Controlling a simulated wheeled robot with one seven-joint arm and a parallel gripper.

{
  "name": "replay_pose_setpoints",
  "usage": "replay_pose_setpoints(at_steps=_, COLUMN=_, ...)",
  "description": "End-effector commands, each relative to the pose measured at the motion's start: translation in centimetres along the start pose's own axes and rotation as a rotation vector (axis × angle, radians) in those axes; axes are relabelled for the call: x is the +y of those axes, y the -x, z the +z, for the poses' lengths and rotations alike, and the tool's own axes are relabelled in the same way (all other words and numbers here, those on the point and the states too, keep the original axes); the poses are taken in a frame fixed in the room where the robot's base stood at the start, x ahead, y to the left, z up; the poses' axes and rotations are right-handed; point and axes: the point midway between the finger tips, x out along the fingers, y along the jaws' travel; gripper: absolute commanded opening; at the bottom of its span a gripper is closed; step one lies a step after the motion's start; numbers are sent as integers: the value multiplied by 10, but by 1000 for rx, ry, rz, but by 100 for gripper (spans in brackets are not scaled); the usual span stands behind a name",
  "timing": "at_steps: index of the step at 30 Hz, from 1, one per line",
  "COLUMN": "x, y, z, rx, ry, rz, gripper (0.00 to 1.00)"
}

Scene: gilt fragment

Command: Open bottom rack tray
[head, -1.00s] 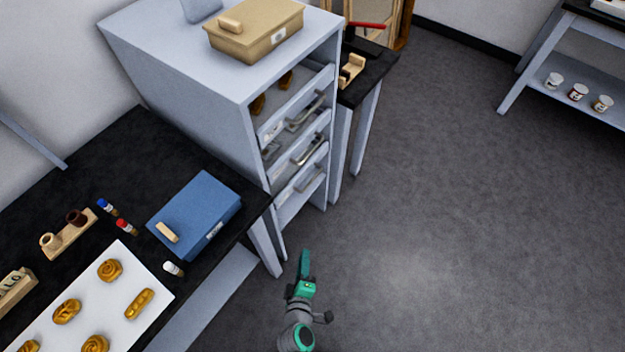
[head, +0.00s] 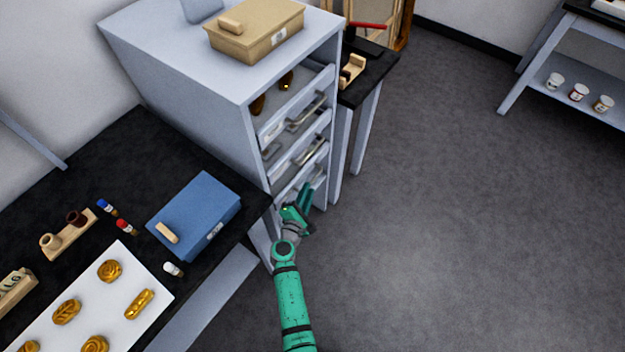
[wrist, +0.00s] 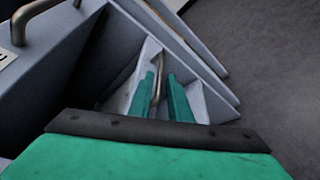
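The grey rack (head: 215,125) has trays stacked in its open front, each with a metal bar handle. The bottom rack tray (head: 284,194) is the lowest one with a handle, and my arm partly covers it in the head view. My gripper (head: 308,194) is at the front of this tray. In the wrist view, the two green fingers of my gripper (wrist: 160,90) are apart, with the bottom tray's handle (wrist: 158,84) between them. A gap shows beside the handle, and I cannot tell whether either finger touches it. The bottom tray appears pushed in.
A black table (head: 120,160) left of the rack holds a blue box (head: 195,215) and a white board (head: 125,275) with pastries. A tan box (head: 255,35) sits on the rack. Another handle (wrist: 20,25) is at the wrist view's upper left. Floor to the right is clear.

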Motion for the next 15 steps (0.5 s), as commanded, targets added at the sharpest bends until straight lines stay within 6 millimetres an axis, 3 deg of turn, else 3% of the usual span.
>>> replay_pose_setpoints(at_steps=6, x=0, y=-39, z=1, rx=-2, ry=-2, rz=-1, gripper=17)
replay_pose_setpoints(at_steps=15, x=0, y=-65, z=0, rx=0, ry=-3, rz=-1, gripper=17)
